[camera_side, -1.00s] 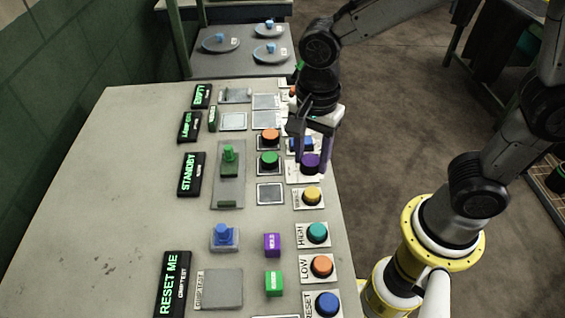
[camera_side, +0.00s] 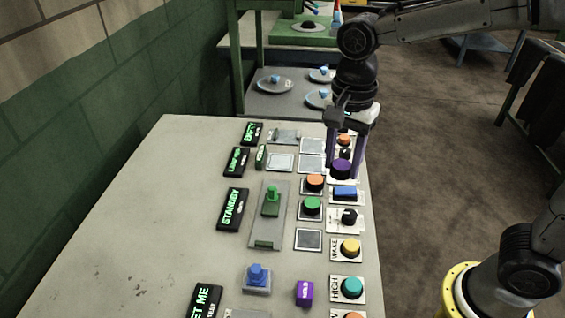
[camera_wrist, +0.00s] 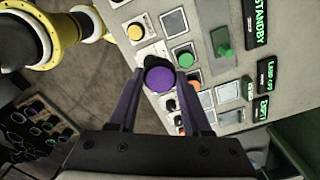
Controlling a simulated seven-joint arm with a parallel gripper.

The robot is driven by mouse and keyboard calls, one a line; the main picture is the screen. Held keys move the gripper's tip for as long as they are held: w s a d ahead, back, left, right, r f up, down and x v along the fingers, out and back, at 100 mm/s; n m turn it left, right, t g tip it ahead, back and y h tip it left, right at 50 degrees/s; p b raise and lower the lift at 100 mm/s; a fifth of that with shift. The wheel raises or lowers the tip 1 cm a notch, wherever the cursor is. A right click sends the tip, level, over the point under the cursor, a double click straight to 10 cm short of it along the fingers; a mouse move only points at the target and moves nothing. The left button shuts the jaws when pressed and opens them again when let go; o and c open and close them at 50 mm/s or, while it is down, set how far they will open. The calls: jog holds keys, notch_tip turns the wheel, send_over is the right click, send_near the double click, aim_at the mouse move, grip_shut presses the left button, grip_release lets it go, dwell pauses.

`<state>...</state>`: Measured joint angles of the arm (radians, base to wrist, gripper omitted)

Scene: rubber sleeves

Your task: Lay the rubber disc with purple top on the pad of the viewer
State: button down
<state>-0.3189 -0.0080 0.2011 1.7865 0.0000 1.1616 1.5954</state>
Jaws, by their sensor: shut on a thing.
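The rubber disc with the purple top (camera_side: 342,168) is between the fingertips of my gripper (camera_side: 346,166), at the bench's right edge toward the far end. In the wrist view the purple disc (camera_wrist: 160,79) sits between both fingers of my gripper (camera_wrist: 162,82), purple face toward the camera. It appears held above the bench; the exact gap is hidden. A pale square pad (camera_side: 280,162) lies beside a small upright green block and a display reading LAMP OFF (camera_side: 237,162). This looks like the viewer, but I cannot tell for sure.
A green-handled slider (camera_side: 271,201) rises from the panel. The bench's left side (camera_side: 150,220) is clear.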

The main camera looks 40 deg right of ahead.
jog(key=w+d, duration=0.3)
jog(key=w, duration=0.6)
jog(key=m, duration=0.2)
send_over(281, 161)
notch_tip(281, 161, down, 14)
jog(key=shift+s+a+r, duration=0.1)
jog(key=shift+r, duration=0.1)
jog(key=shift+f, duration=1.6)
jog(key=shift+f, duration=0.2)
jog(key=shift+c, duration=1.8)
grip_release()
jog(key=shift+r, duration=0.15)
